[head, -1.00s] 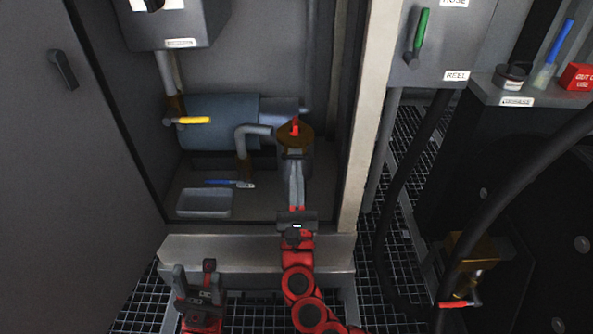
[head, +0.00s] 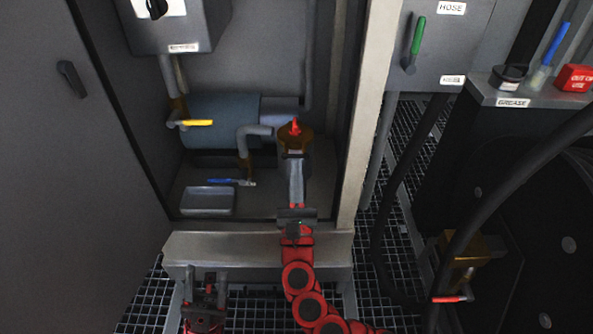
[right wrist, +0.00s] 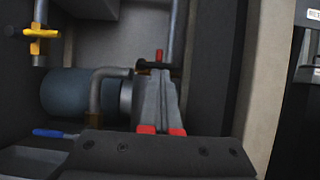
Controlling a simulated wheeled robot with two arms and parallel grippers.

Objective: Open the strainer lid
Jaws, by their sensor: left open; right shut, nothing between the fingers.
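The strainer is an upright grey pot in the open cabinet, topped by a brass-brown lid (head: 296,140) with a red handle (head: 295,127). The lid looks seated on the pot. My right gripper (head: 296,157) is shut and empty, its fingertips at the near side of the lid; I cannot tell whether they touch it. In the right wrist view the shut fingers (right wrist: 157,80) hide most of the strainer; the red handle (right wrist: 159,55) shows just beyond their tips. My left gripper (head: 204,281) is open and empty, low in front of the cabinet step.
A grey tray (head: 207,201) and a blue-handled tool (head: 230,181) lie on the cabinet floor left of the strainer. A bent pipe (head: 254,131) runs close on its left. A yellow-handled valve (head: 197,123) is further left. The pale cabinet post (head: 364,120) stands at right.

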